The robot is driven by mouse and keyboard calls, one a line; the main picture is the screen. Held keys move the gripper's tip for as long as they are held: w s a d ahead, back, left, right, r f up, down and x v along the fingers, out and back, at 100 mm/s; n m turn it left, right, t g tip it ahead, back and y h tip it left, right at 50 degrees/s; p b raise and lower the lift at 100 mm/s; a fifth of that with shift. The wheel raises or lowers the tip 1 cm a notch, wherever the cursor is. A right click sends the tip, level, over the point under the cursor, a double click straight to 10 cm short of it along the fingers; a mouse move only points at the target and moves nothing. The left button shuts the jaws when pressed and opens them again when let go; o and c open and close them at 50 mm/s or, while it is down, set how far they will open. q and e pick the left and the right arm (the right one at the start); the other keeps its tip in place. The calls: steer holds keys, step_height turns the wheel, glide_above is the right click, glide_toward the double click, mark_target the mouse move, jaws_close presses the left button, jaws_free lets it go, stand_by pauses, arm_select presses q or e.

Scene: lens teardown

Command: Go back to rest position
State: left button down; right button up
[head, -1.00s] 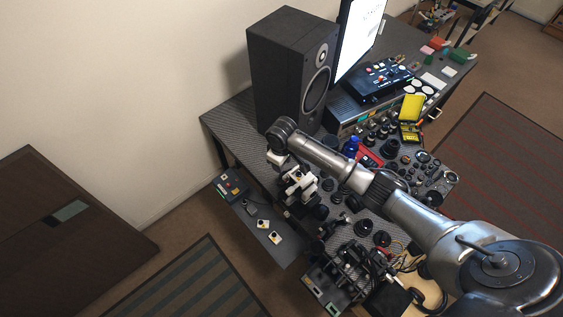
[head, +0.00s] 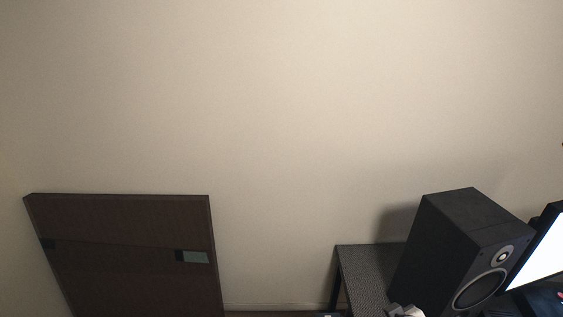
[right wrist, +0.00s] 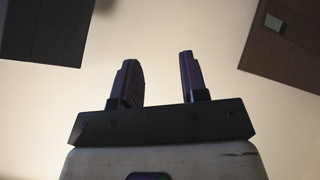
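My right gripper (right wrist: 157,60) shows in the right wrist view with its two dark fingers apart and nothing between them. Behind the fingers is plain pale wall. In the head view neither gripper can be made out. A small pale piece at the bottom edge, in front of the speaker, is cut off, and I cannot tell what it is. My left gripper is in no view.
A black speaker (head: 446,252) stands on a grey table (head: 366,277) at the lower right, beside a lit monitor (head: 541,250). A brown panel (head: 130,235) stands at the lower left, also in the right wrist view (right wrist: 290,50). Bare wall fills the rest.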

steer(key=s+a+f+g, duration=0.1)
steer(key=s+f, duration=0.3)
steer(key=s, duration=0.6)
steer(key=s+a+f+m+g+y, duration=0.1)
steer(key=s+f, duration=0.4)
steer(key=s, duration=0.6)
steer(key=s+a+f+m+g, duration=0.1)
steer(key=s+f, duration=0.4)
steer(key=s, duration=0.5)
steer(key=shift+s+a+f+g+y, duration=0.3)
steer(key=shift+a+g, duration=0.45)
steer(key=shift+g, duration=0.15)
